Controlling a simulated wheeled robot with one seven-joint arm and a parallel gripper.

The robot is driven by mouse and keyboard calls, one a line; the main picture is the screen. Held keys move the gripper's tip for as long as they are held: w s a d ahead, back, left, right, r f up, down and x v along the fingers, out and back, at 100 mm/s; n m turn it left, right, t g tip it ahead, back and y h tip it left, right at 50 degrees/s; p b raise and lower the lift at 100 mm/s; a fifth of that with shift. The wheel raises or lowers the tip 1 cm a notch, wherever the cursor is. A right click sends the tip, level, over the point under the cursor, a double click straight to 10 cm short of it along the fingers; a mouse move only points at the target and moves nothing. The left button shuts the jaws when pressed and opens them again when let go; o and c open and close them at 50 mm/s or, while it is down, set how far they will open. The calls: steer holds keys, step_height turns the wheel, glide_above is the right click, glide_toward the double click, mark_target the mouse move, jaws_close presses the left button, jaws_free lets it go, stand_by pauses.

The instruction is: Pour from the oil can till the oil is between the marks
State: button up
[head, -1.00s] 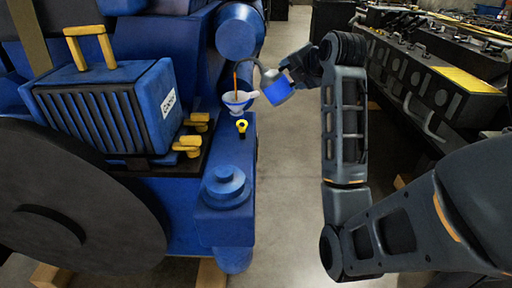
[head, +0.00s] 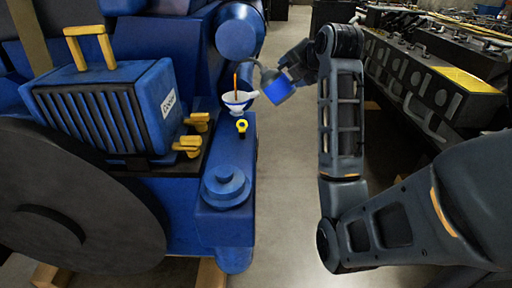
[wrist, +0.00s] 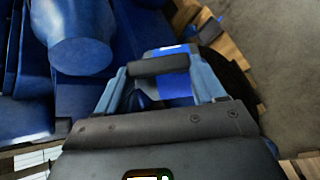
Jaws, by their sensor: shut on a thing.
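My gripper (head: 297,66) is shut on the oil can (head: 279,90), a blue can with a grey top and a thin curved spout. The can is tilted, with its spout reaching left over the white and blue funnel (head: 239,103). A thin orange-brown streak of oil (head: 236,84) stands between the spout tip and the funnel. The funnel sits on the blue engine, behind a yellow ring handle (head: 242,127). In the wrist view the gripper's fingers (wrist: 165,88) hold the can (wrist: 176,92), mostly hidden. I cannot make out the oil marks or level.
The blue engine (head: 225,225) fills the left, with a slatted blue box (head: 105,108) and a large dark wheel (head: 70,215). A dark bench with engine parts (head: 435,95) stands at the right. Clear concrete floor (head: 292,165) lies between.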

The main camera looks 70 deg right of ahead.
steer(key=shift+r, duration=0.2)
stand_by(0.4)
steer(key=shift+w+r+n+g, duration=0.3)
steer(key=shift+r+g, duration=0.15)
steer(key=shift+g, duration=0.05)
stand_by(1.2)
steer(key=shift+r, duration=0.1)
steer(key=shift+w+r, duration=0.15)
stand_by(0.5)
steer(key=shift+g, duration=0.3)
stand_by(0.8)
steer(key=shift+w+r, duration=0.15)
steer(key=shift+w, duration=0.05)
steer(key=shift+w+r+n+g, duration=0.3)
steer(key=shift+n+g, duration=0.1)
stand_by(2.9)
steer(key=shift+w+r, duration=0.1)
steer(key=shift+w, duration=0.05)
